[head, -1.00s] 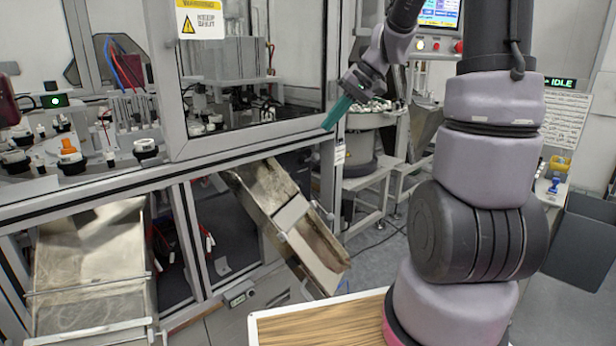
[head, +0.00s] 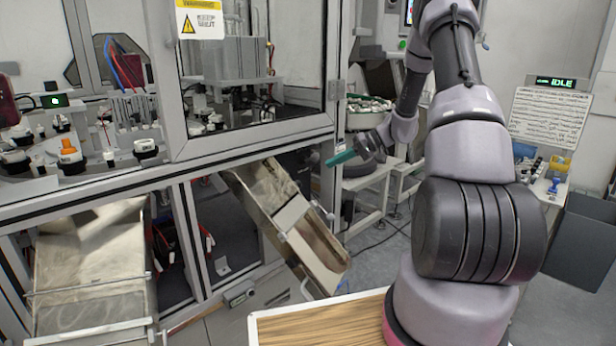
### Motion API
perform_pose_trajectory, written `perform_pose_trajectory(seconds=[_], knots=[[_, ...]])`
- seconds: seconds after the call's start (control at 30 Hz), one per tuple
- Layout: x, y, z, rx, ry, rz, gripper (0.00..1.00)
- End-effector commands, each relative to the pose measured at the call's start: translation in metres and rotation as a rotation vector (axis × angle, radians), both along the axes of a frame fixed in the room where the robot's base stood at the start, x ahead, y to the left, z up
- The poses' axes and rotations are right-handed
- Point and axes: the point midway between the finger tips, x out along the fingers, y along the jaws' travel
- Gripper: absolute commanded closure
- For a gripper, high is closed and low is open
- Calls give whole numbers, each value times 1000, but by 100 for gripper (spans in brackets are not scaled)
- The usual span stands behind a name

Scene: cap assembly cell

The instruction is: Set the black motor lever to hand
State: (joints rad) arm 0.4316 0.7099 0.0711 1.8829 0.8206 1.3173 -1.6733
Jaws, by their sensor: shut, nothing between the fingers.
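My gripper (head: 340,158) with teal fingers is in the head view, right of centre. It is shut and empty, with its fingers pointing left. It appears in front of the bowl feeder stand and beside the right post of the machine frame. I cannot pick out the black motor lever in this view; it may be hidden or too small to tell.
A tilted metal chute (head: 262,190) comes out of the machine at centre, left of my gripper. A second chute (head: 90,260) is at lower left. The bowl feeder (head: 368,106) stands behind my gripper. A wooden-topped surface (head: 320,325) is at the bottom.

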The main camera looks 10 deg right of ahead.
Motion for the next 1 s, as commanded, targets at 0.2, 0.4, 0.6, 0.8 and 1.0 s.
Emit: perform_pose_trajectory(seconds=[0.2, 0.4, 0.6, 0.8, 1.0], knots=[[0, 1, 0, 0, 1, 1, 100], [4, 17, -10, 2, 4, 3, 100], [14, 48, -29, 1, 4, 3, 100], [22, 72, -44, 0, 3, 3, 100], [26, 82, -50, 0, 2, 1, 100]])
